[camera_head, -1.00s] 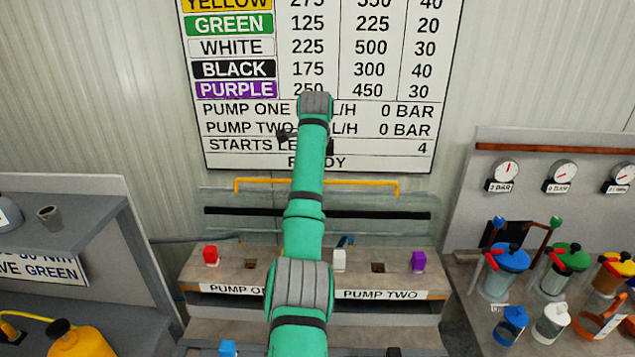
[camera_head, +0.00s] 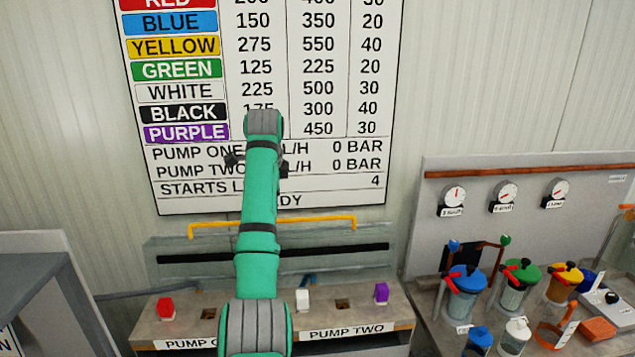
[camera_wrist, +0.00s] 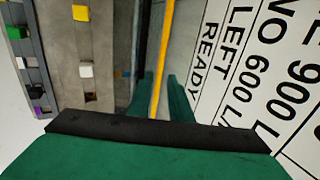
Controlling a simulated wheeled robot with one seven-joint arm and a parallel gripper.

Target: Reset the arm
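My arm (camera_head: 261,200) rises up the middle of the head view, in front of the board. Parts of my gripper show as dark pieces on both sides of the arm's upper end; the rest is hidden behind the arm. In the wrist view two green fingers of my gripper (camera_wrist: 158,80) stand apart, with a yellow pipe (camera_wrist: 163,50) visible beyond the gap. Nothing shows between them, so the gripper looks open and empty.
The board (camera_head: 270,100) hangs on the wall behind my arm. Below it stands the pump bench (camera_head: 225,328) with red (camera_head: 165,307), white (camera_head: 302,300) and purple (camera_head: 381,292) blocks. Right, a bench holds several colour-lidded jars (camera_head: 466,292) below gauges (camera_head: 503,198). A grey panel (camera_head: 50,250) stands left.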

